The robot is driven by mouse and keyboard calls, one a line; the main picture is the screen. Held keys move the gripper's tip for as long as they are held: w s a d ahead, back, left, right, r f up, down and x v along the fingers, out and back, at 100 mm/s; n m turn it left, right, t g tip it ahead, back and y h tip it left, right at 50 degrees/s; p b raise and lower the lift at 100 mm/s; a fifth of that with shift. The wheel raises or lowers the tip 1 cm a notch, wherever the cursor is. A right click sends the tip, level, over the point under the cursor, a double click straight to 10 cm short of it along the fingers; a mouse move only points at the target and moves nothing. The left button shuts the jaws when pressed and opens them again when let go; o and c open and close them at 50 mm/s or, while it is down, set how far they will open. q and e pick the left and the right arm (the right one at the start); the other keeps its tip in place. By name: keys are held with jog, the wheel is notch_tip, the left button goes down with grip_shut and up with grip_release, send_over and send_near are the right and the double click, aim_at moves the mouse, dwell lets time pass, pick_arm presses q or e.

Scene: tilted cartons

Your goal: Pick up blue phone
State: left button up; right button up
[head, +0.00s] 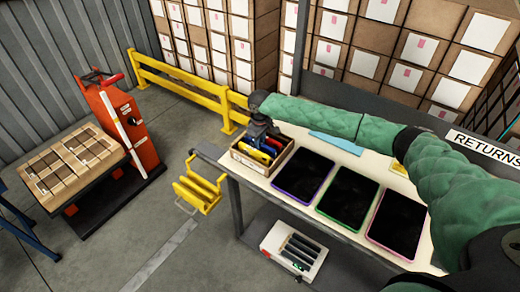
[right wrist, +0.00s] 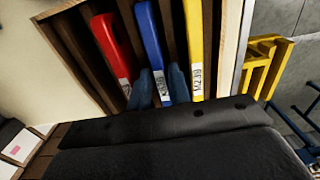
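The blue phone (right wrist: 158,55) stands in the middle of a slotted wooden box, between a red phone (right wrist: 109,45) and a yellow phone (right wrist: 194,45); each has a white label at its near end. In the head view the box (head: 247,163) sits at the table's left end. My right gripper (head: 262,136) points down over it and partly hides the phones. In the right wrist view its two fingers (right wrist: 160,88) lie one on each side of the blue phone. Whether they press on it cannot be told. My left gripper is not in view.
Tablets with purple (head: 303,176), green (head: 347,197) and pink (head: 396,224) rims lie right of the box on the table. A blue flat item (head: 336,143) lies behind them. Stacked cartons stand behind.

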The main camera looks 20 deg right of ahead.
grip_shut()
